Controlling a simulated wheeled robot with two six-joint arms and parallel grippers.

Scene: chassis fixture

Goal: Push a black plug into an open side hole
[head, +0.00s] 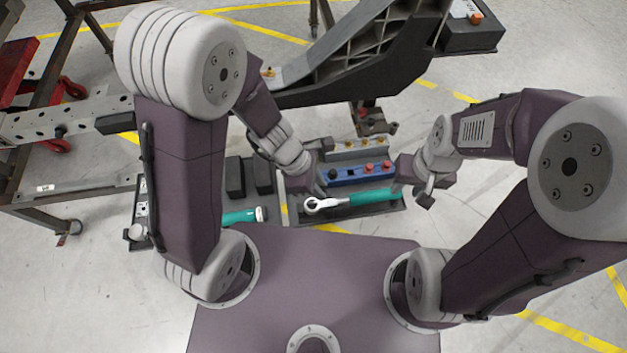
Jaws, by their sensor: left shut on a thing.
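My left gripper (319,188) is over the left end of the parts tray, beside the blue rack (352,177). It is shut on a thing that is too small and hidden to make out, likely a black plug. A black plug (333,175) shows at the left end of the blue rack, close to the gripper. My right gripper (427,193) hangs just right of the tray, and its jaw opening is too small to judge. A grey side rail with several open holes (85,117) is at the left, partly hidden behind my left arm.
Red plugs (378,166) sit in the blue rack, with yellow-orange ones (365,141) behind. A teal-handled ratchet (365,197) lies in front. Black blocks (247,177) stand left of the tray. A large dark chassis part (350,75) spans the back. Floor at the right is clear.

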